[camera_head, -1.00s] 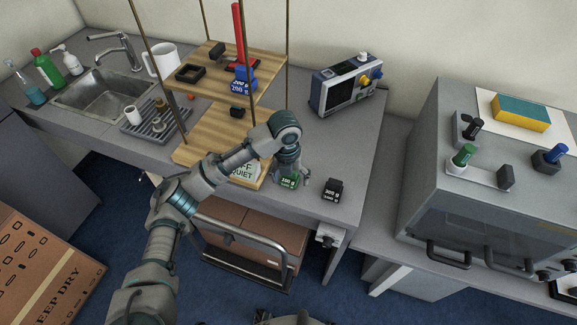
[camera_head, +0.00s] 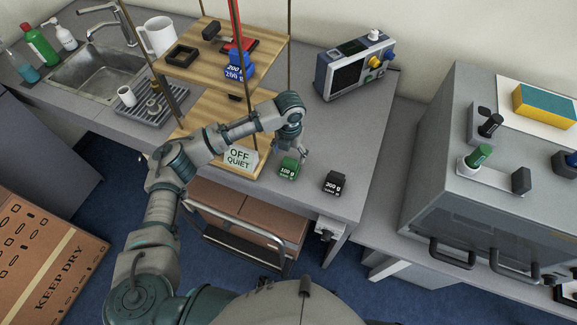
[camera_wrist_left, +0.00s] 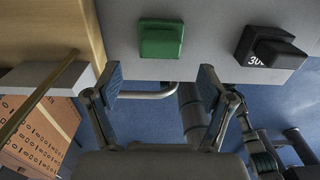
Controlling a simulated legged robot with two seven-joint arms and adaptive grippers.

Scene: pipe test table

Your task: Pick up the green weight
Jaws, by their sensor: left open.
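The green weight (camera_head: 288,168) stands on the grey table near its front edge, just right of the wooden shelf stand. In the left wrist view the green weight (camera_wrist_left: 161,39) shows from above, ahead of the fingertips and roughly centred between them. My left gripper (camera_head: 300,150) is just behind and above it in the head view, apart from it. In the left wrist view my left gripper (camera_wrist_left: 160,82) has its two fingers spread with nothing between them. My right gripper is not seen clearly in any view.
A black weight (camera_head: 334,183) stands right of the green one. A blue weight (camera_head: 238,66) sits on the upper shelf. A boxy instrument (camera_head: 355,66) stands behind.

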